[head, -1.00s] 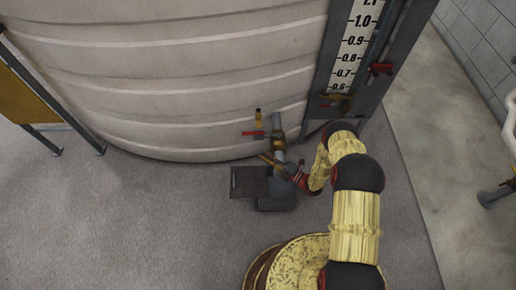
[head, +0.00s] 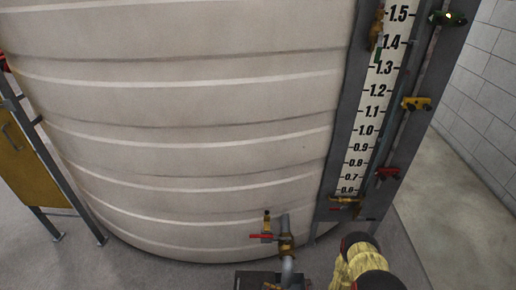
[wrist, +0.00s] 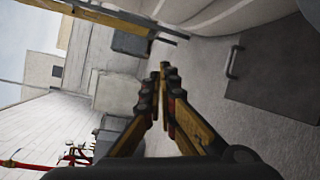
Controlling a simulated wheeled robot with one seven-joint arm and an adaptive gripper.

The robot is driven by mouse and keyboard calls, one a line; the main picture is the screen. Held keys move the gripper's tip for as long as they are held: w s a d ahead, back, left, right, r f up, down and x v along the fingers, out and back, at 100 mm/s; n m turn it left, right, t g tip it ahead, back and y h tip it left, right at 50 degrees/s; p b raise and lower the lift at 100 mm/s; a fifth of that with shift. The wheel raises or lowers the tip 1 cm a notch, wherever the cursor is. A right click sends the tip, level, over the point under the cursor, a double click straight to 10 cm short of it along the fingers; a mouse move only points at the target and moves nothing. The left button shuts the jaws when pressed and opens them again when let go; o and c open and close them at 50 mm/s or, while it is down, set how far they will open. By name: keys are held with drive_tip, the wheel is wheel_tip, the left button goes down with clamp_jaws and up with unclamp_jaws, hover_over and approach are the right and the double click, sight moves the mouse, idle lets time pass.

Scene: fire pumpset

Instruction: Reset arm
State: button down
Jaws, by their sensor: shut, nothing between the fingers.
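In the wrist view, my gripper (wrist: 163,75) has its two dark-tipped, yellow-sided fingers together and empty. It points over bare grey floor beside the curved tank. In the head view, only part of my yellow and black arm shows at the lower right, and the gripper is out of that picture. The arm stands in front of the large pale ribbed tank (head: 200,130), to the right of the pipe and valve with a red handle (head: 262,237).
A level gauge (head: 366,120) with coloured valves runs up the tank's right side. A metal box (head: 258,281) sits at the pipe's foot. A yellow panel on a grey frame (head: 25,165) stands at left. Open floor (head: 415,220) lies right of the gauge.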

drive_tip(key=s+d+r+n+g+h, duration=0.2)
drive_tip(key=s+r+n+g, duration=0.4)
drive_tip(key=r+n, duration=0.45)
drive_tip(key=s+d+r+n+g+h, duration=0.2)
drive_tip(key=s+r+n+g, duration=0.35)
drive_tip(key=r+n, duration=0.5)
drive_tip(key=s+d+r+n+t+h, duration=0.3)
drive_tip(key=r+n, duration=0.2)
drive_tip(key=r, duration=0.8)
drive_tip(key=s+d+r+n+t+h, duration=0.3)
drive_tip(key=d+r+n+t+h, duration=0.1)
drive_tip(key=r, duration=0.9)
drive_tip(key=s+d+r+n+t+h, duration=0.3)
drive_tip(key=r+n, duration=0.3)
drive_tip(key=r, duration=0.8)
drive_tip(key=shift+d+n+h, duration=0.25)
drive_tip(key=shift+n+h, duration=0.05)
drive_tip(key=shift+h, duration=0.2)
drive_tip(key=shift+d+t, duration=0.1)
drive_tip(key=shift+t, duration=0.15)
